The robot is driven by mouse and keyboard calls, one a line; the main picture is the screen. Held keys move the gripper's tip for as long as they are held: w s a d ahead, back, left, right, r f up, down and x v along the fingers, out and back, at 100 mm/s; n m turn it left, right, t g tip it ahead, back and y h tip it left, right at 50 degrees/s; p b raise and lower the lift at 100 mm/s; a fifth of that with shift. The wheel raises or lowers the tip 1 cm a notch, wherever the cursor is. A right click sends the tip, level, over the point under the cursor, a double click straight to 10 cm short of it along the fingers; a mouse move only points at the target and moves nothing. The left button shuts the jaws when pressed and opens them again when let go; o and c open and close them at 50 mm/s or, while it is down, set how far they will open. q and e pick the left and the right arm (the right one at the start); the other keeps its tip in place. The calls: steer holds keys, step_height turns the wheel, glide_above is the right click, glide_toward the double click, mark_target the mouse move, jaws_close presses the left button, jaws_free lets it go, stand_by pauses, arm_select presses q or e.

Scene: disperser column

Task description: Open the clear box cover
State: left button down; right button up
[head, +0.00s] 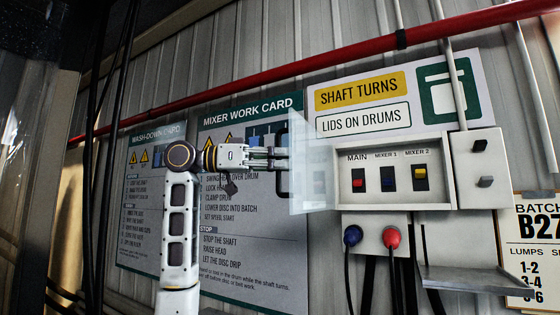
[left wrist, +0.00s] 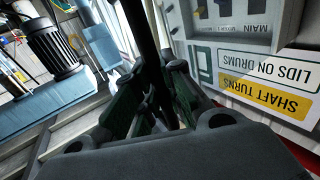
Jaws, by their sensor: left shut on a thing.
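The clear box cover (head: 313,185) is a see-through pane at the left side of the grey switch box (head: 440,196). It stands out from the box, swung to the left, and the labelled switches show uncovered. Its dark handle (head: 282,180) is at the pane's left edge. My left gripper (head: 284,157) comes in from the left and is shut on this handle. In the left wrist view, the fingers (left wrist: 155,105) close around a dark upright bar, and their tips are partly hidden. My right gripper is in neither view.
Red (head: 421,175), blue (head: 387,178) and yellow (head: 419,171) switches sit in the box. Blue (head: 352,235) and red (head: 391,237) plugs with cables are below. A grey shelf (head: 470,280) juts out at lower right. A red pipe (head: 300,66) crosses above.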

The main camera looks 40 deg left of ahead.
arm_select(q)
steer(key=c, duration=1.5)
jaws_free()
steer(key=shift+s, duration=0.15)
steer(key=v, duration=1.2)
